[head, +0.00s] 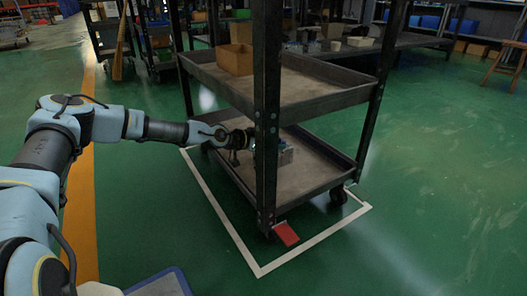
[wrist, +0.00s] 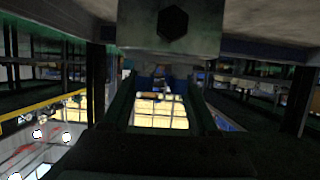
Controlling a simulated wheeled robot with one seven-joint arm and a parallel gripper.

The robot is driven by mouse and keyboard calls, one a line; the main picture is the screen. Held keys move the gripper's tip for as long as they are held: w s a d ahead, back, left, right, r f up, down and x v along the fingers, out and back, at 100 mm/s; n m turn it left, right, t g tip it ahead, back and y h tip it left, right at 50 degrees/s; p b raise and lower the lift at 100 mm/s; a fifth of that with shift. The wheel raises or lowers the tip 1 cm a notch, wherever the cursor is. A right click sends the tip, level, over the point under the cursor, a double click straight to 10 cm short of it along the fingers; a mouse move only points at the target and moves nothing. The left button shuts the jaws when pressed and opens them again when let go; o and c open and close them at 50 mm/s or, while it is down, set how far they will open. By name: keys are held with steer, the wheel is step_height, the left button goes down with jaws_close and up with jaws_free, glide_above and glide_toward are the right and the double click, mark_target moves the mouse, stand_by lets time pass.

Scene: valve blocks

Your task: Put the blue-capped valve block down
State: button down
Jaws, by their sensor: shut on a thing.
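The valve block (head: 286,157) is a small grey metal block with a bit of blue at its top, low over the cart's lower shelf (head: 310,182). The cart's front post hides part of it. My gripper (head: 251,141) reaches in from the left above the lower shelf and is shut on the block. In the wrist view the grey block (wrist: 170,25) fills the top middle, with a dark hexagonal port facing the camera. A blue patch, perhaps the cap, shows between the fingers. I cannot tell whether the block touches the shelf.
The dark front post (head: 267,120) stands close to my gripper. The lower shelf looks bare around the block. A red piece (head: 287,234) lies at the cart's foot.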

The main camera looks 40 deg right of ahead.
steer(key=d+r+b+x, duration=0.1)
steer(key=r+b+x, duration=0.1)
steer(key=b+x, duration=0.6)
steer(key=x, duration=0.6)
steer(key=shift+b, duration=0.35)
steer(key=shift+c, duration=0.8)
jaws_free()
steer(key=shift+a+f, duration=0.1)
steer(key=shift+f, duration=0.1)
steer(key=shift+r, duration=0.1)
